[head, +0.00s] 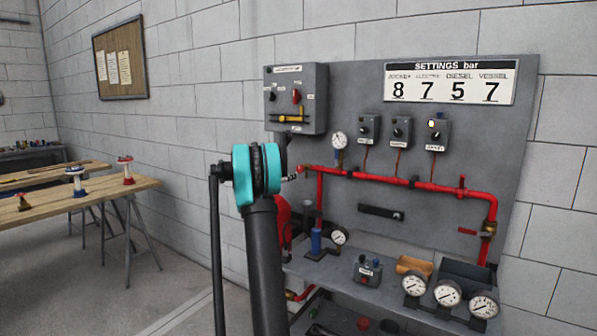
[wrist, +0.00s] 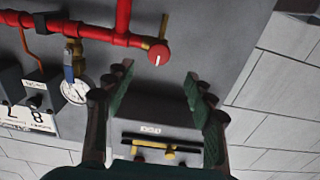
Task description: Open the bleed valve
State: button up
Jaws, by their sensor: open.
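A red round knob (wrist: 160,54) with a white mark sits near the end of the red pipe (wrist: 90,33) in the wrist view, just beyond the gap of my gripper (wrist: 158,73). My gripper is open and empty, its two fingers apart and not touching the knob. No label marks either one as the bleed valve.
A grey control box (head: 297,97) with a yellow bar juts from the panel; the bar (wrist: 152,148) shows between my fingers. Small switch boxes (head: 402,131) hang above the pipe. A shelf (head: 335,268) below holds several gauges. A wooden table (head: 80,188) stands left.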

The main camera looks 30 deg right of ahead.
aim_at(299, 169)
jog(key=x, duration=1.1)
jog(key=shift+s, duration=0.1)
jog(key=c, duration=1.2)
